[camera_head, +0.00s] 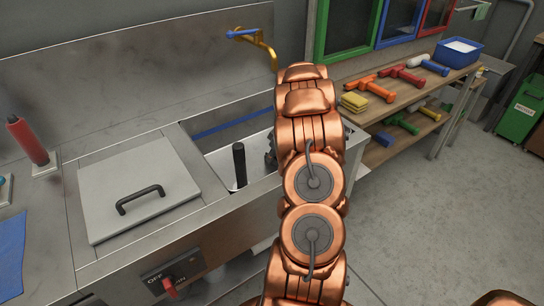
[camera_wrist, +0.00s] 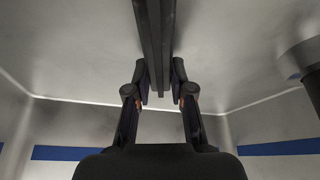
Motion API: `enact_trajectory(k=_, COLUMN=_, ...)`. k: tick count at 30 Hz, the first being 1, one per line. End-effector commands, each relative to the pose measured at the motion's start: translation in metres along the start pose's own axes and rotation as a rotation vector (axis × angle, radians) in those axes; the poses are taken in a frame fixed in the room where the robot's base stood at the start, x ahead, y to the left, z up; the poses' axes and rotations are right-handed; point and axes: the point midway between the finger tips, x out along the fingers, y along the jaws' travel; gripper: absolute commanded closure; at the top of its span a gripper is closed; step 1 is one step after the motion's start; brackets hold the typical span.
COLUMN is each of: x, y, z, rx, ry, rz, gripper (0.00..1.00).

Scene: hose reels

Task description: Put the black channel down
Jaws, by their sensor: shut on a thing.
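The black channel (camera_wrist: 155,40) is a long dark bar in the wrist view, running from the top edge down between my fingers. My gripper (camera_wrist: 160,84) is shut on its near end. Pale metal walls with a blue stripe surround it, so it is inside the steel basin (camera_head: 215,141). In the head view my copper arm reaches into the basin's right part and hides the channel; a dark bit of my gripper (camera_head: 271,150) shows beside the arm. I cannot tell whether the channel touches the basin floor.
A black upright post (camera_head: 239,165) stands in the basin, left of my arm; a dark round post (camera_wrist: 303,62) shows at right in the wrist view. A grey lid with a handle (camera_head: 135,190) covers the left counter. A brass tap (camera_head: 262,42) rises behind. A wooden bench (camera_head: 400,98) holds coloured nozzles.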

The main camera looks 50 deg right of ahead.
Motion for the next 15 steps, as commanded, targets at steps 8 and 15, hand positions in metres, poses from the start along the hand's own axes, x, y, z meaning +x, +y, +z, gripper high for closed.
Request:
enact_trajectory(k=8, x=0.0016, y=-0.0001, z=0.0006, rx=-0.001, ry=0.000, rz=0.000, gripper=0.61)
enact_trajectory(k=15, x=0.0015, y=-0.0001, z=0.0006, rx=0.000, ry=0.000, rz=0.000, gripper=0.53)
